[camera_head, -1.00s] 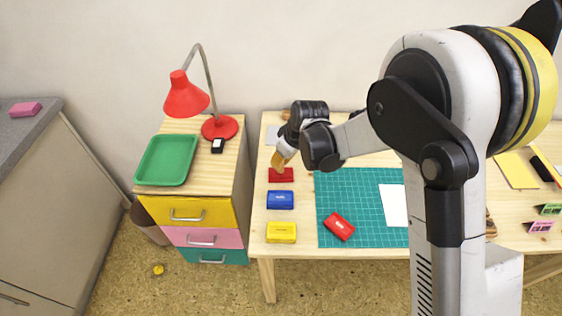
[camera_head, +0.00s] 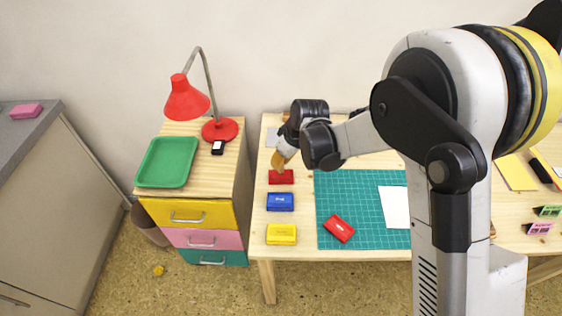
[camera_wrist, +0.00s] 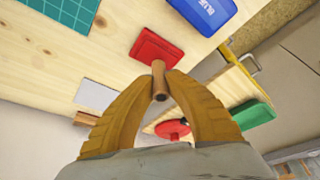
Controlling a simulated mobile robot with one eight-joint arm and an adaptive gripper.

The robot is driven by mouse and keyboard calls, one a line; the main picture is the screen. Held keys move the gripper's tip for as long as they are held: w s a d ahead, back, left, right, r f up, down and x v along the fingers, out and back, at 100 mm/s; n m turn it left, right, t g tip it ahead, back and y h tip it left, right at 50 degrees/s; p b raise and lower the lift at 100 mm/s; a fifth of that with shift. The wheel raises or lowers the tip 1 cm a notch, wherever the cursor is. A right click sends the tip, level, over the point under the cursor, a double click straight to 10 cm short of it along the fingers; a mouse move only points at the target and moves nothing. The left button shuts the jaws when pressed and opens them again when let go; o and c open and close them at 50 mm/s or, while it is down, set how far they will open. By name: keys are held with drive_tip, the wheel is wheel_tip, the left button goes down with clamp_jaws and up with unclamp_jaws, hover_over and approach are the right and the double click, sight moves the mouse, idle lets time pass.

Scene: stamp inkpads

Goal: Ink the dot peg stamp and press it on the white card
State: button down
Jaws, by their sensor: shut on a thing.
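My gripper (camera_head: 279,160) is shut on a wooden peg stamp (camera_wrist: 159,82), seen between the orange fingers in the wrist view. The peg's far end is at the edge of the open-looking red inkpad (camera_head: 281,177), which also shows in the wrist view (camera_wrist: 153,47). I cannot tell whether the peg touches the pad. The dot face is hidden. The white card (camera_head: 395,207) lies on the green cutting mat (camera_head: 350,187), partly covered by my arm in the head view.
A blue pad (camera_head: 280,201) and a yellow pad (camera_head: 281,234) stand in front of the red one. A grey-white sheet (camera_head: 271,137) lies behind my gripper. A drawer cabinet with a red lamp (camera_head: 186,99) stands left.

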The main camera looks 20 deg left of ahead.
drive_tip(key=shift+r, duration=0.1)
drive_tip(key=shift+r+p, duration=1.75)
drive_tip(key=shift+r, duration=1)
drive_tip(key=shift+d+f, duration=0.1)
